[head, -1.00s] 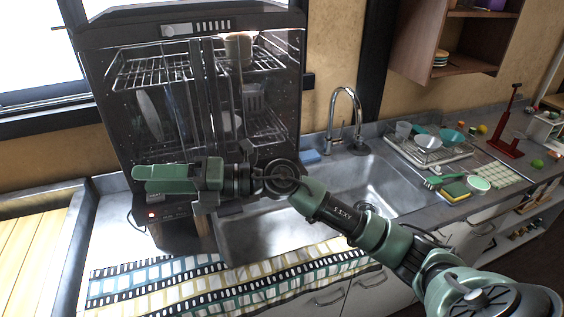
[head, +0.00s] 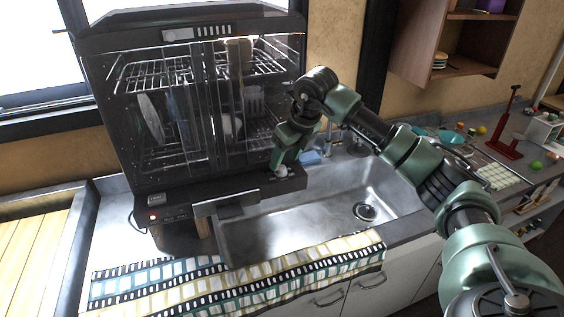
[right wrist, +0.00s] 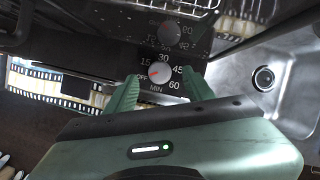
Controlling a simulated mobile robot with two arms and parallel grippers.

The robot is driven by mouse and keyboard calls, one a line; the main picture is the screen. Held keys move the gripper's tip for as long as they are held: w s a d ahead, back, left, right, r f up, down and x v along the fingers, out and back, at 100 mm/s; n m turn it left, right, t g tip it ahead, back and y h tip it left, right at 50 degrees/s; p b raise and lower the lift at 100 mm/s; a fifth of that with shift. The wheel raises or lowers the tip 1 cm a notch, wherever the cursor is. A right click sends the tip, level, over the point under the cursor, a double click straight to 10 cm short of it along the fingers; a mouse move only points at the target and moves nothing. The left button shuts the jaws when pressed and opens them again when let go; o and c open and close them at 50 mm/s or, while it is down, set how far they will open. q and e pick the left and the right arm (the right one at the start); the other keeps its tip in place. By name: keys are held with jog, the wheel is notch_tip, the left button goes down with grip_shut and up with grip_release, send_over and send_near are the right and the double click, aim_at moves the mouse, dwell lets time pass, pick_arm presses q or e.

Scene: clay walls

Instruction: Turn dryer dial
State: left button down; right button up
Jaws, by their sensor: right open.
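The dish dryer (head: 150,100) is a dark cabinet with clear doors and wire racks behind the sink's left part. Its dial (right wrist: 158,73) is a round grey knob with a red mark in the right wrist view. The mark points left, by OFF; 15, 30, 45 and 60 MIN are printed around it. My right gripper (head: 281,165) points down at the right end of the dryer's front panel. In the right wrist view, its green fingers (right wrist: 163,80) are open, one either side of the dial. I cannot tell whether they touch it. My left gripper is out of view.
The sink (head: 330,205) lies in front and to the right of the dryer. A patterned towel (head: 235,275) lies along the front counter edge. A wall shelf (head: 435,65) hangs at upper right.

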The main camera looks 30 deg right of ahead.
aim_at(280, 168)
jog(key=shift+p+x, duration=0.3)
jog(key=shift+x, duration=1.4)
grip_shut()
jog(key=shift+a+m, duration=0.1)
jog(key=shift+m, duration=0.3)
jog(key=m+h+b, duration=0.2)
jog(key=m, duration=0.3)
jog(key=shift+a+m, duration=0.15)
jog(key=shift+m, duration=0.15)
jog(key=m+h+b, duration=0.1)
jog(key=m, duration=0.1)
jog(key=m+g+h, duration=0.1)
jog(key=m, duration=0.2)
jog(key=shift+w+m+g+b, duration=0.1)
jog(key=shift+m+g+b, duration=0.2)
jog(key=shift+b, duration=0.1)
jog(key=shift+a, duration=0.1)
